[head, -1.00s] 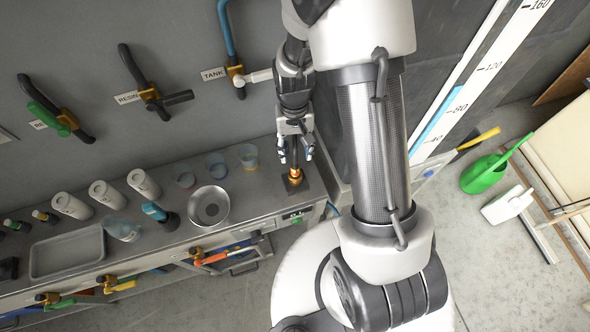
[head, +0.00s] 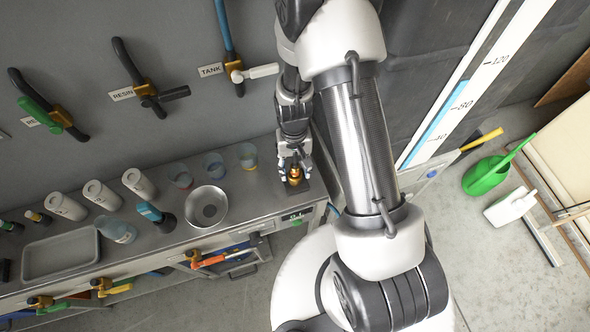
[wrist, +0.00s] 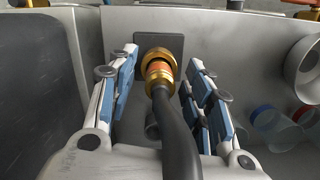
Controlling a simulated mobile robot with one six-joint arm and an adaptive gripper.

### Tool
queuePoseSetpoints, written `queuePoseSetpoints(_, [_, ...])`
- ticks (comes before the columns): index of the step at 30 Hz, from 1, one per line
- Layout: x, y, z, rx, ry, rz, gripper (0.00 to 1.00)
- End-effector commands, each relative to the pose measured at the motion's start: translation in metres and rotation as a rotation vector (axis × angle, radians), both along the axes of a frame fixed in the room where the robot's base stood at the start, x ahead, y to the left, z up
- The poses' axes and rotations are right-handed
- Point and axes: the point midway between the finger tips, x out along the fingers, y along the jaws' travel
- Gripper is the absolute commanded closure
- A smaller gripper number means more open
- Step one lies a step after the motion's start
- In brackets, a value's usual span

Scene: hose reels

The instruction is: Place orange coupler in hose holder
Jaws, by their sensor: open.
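The orange coupler (wrist: 158,70) is a brass and orange ring fitting on the end of a black hose (wrist: 176,135). It stands at a dark square plate (wrist: 172,42) on the bench top, and it also shows in the head view (head: 294,174). I cannot tell whether it is seated in the plate. My gripper (head: 294,168) is open, low over the bench's right end. In the wrist view its blue-padded fingers (wrist: 163,82) stand on both sides of the coupler and hose, with gaps. I cannot tell for sure which thing is the hose holder.
A metal bowl (head: 206,206), several coloured cups (head: 214,165) and white cylinders (head: 101,194) stand left of my gripper on the bench (head: 262,196). Labelled valves (head: 149,92) stick out of the wall behind. Coloured handles (head: 215,260) line the bench front.

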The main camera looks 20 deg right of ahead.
Motion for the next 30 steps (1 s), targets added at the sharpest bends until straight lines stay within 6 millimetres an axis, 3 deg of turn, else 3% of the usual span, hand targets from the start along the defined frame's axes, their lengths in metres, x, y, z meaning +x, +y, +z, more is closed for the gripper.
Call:
queuePoseSetpoints(21, [-0.0001,0.0,0.0004,0.0,0.001,-0.001,1.0])
queuePoseSetpoints(30, [0.0001,0.0,0.0014,0.0,0.0,-0.001,1.0])
